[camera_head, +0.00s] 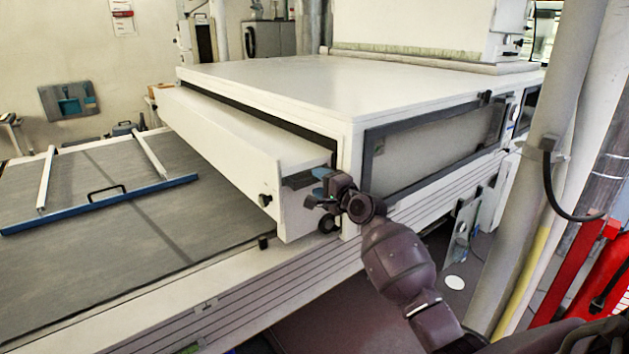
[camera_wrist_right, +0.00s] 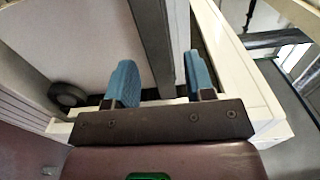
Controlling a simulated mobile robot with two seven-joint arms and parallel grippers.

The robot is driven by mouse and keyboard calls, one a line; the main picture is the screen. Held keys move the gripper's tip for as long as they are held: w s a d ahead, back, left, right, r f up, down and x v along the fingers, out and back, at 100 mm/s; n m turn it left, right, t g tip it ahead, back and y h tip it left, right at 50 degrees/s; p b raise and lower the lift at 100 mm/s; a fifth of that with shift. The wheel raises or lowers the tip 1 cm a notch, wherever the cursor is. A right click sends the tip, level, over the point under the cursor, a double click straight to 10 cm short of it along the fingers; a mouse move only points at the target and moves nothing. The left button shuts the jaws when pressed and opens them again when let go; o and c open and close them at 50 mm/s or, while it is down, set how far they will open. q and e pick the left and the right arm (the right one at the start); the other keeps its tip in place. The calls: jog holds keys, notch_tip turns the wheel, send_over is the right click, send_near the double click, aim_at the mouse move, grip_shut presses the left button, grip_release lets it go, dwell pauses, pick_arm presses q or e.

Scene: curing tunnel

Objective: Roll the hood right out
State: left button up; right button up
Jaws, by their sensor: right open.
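The hood (camera_head: 215,140) is a long white box-like cover. It stands partly out of the left side of the big white tunnel housing (camera_head: 300,85), over the grey bed. A short dark bar (camera_head: 298,182) shows at its near end. My right gripper (camera_head: 322,180) is at that end, close to the housing corner. In the right wrist view, the blue finger pads of my right gripper (camera_wrist_right: 163,82) are apart, and a dark grey bar (camera_wrist_right: 152,40) runs between them. I cannot tell whether the pads touch it. My left gripper is not in view.
The grey bed (camera_head: 110,240) is mostly bare left of the hood. A blue-edged frame with a black handle (camera_head: 105,192) and two white rails lies on it. A dark wheel (camera_head: 327,223) sits below the hood's near end. Thick pale pipes (camera_head: 550,150) stand at right.

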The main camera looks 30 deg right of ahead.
jog(key=shift+w+a, duration=0.1)
jog(key=shift+w, duration=1.2)
grip_shut()
